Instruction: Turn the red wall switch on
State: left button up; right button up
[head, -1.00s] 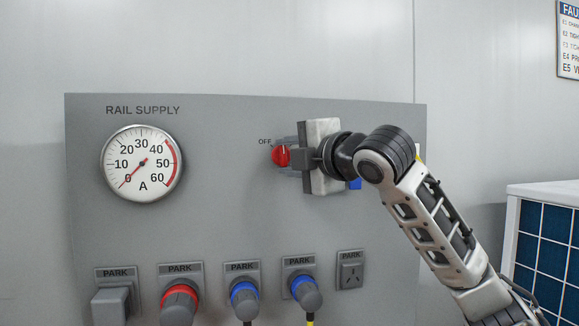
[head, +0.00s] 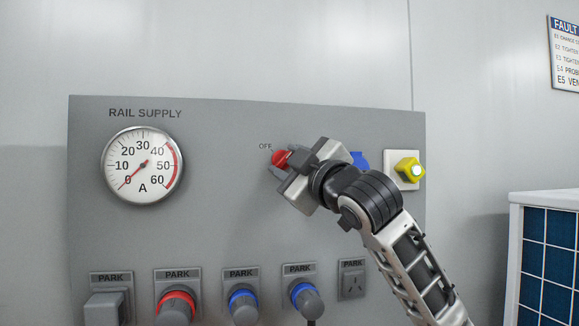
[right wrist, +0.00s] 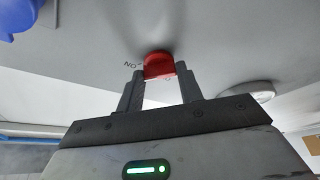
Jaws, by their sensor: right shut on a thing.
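The red wall switch (head: 281,158) is a red knob on the grey panel, just right of the printed word OFF. My right gripper (head: 283,164) reaches it from the lower right, tilted, and is shut on the knob. In the right wrist view the red knob (right wrist: 159,65) sits between the two dark fingertips, with printed letters beside it on the panel. Any ON mark in the head view is hidden behind my gripper. My left gripper is in neither view.
A RAIL SUPPLY gauge (head: 143,165) reads near 0. A blue part (head: 359,160) and a yellow switch (head: 408,169) are right of my gripper. Several PARK sockets, some holding plugs such as the red one (head: 177,305), line the panel below. A white-framed blue unit (head: 545,260) stands at right.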

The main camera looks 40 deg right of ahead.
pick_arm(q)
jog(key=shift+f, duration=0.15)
pick_arm(e)
jog(key=shift+f+m, duration=0.1)
jog(key=shift+m, duration=0.5)
jog(key=o, duration=1)
pick_arm(q)
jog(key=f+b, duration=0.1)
jog(key=b, duration=0.2)
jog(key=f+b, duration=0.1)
jog(key=b, duration=0.3)
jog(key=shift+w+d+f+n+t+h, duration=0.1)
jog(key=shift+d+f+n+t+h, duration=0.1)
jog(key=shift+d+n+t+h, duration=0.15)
pick_arm(e)
jog(key=v, duration=1.6)
jog(key=shift+a, duration=0.1)
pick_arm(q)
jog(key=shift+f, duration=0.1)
